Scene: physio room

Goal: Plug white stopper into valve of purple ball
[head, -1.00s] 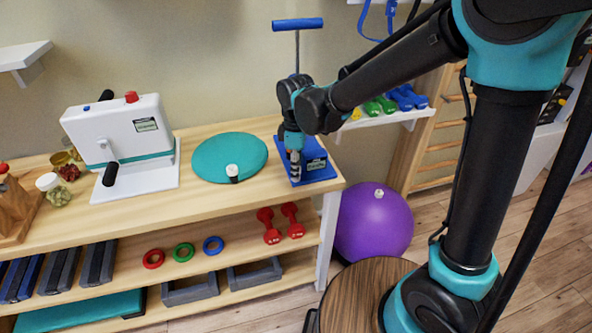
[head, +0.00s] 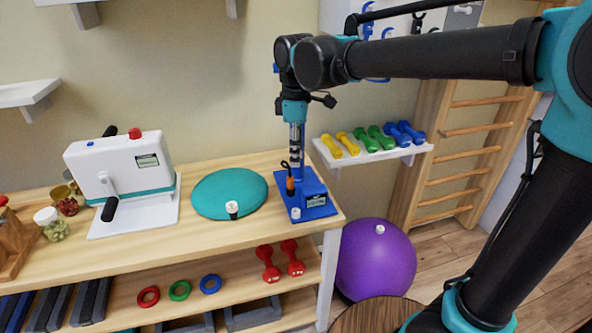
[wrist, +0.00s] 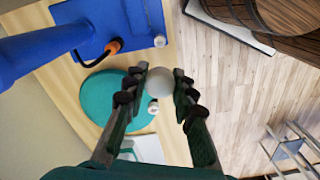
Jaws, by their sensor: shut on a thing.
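The purple ball (head: 372,265) rests on the floor to the right of the bench, with a small pale valve piece (head: 380,229) on top. My gripper (head: 297,168) points down over the blue pump, left of the ball and above it. In the wrist view its dark fingers (wrist: 160,76) close around a rounded white stopper (wrist: 160,68). In the head view a small white piece (head: 296,213) shows below the gripper, against the pump's front corner; I cannot tell whether it is the held stopper. The stopper's underside is hidden.
The blue pump (head: 318,199) has an orange hose end (head: 290,187). A white machine (head: 120,172) stands left. A shelf (head: 372,156) with dumbbells is behind the ball. My arm spans the right side.

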